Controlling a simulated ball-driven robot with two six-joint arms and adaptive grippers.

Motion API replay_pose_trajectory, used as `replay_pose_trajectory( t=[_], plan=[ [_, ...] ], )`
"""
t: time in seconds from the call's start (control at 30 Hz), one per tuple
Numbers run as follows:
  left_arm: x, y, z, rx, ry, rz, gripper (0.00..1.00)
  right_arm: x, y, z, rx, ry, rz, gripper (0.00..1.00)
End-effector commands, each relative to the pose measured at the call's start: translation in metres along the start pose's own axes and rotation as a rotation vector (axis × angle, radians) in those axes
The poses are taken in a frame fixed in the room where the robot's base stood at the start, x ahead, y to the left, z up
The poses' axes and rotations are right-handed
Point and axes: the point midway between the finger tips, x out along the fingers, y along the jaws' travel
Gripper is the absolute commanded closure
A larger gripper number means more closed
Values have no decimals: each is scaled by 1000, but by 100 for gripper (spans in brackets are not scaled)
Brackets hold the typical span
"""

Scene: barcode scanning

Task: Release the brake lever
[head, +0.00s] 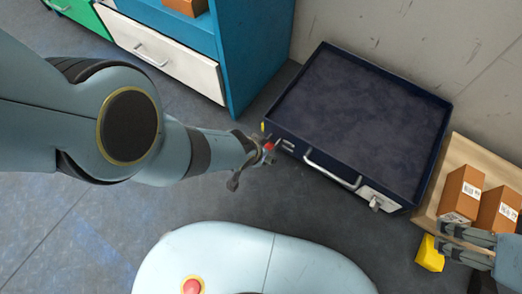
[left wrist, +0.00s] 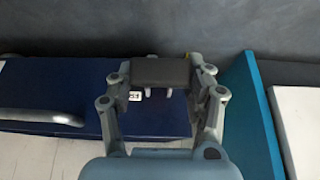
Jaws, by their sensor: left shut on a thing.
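A dark navy cart (head: 268,122) with an open top stands at the centre right of the head view. A small red part (head: 269,147), which may be the brake lever's end, shows by its near left corner. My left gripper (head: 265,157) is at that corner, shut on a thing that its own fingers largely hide. In the left wrist view its fingers (left wrist: 160,75) are in front of the cart's navy side (left wrist: 60,85). My right gripper (head: 443,242) is at the lower right, shut on a yellow block-like object (head: 429,255).
A silver handle (head: 332,172) runs along the cart's near side. Brown boxes (head: 461,190) with barcode labels stand on a wooden surface (head: 478,153) at right. A blue cabinet (head: 252,50) with a white drawer (head: 165,58) stands at the upper left. Grey floor between is clear.

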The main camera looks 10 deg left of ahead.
Motion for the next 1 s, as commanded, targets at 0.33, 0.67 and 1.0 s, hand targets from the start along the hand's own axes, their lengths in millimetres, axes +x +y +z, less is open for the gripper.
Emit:
replay_pose_trajectory(
  t=[0.33,0.67,1.0],
  plan=[
    [-1,0,-3,2,5,0,39,-1,0,-1,0,2,0,60],
    [0,0,-1,1,2,0,23,0,0,-1,0,2,0,60],
    [0,0,0,1,3,0,23,0,0,0,0,2,0,60]
  ],
)
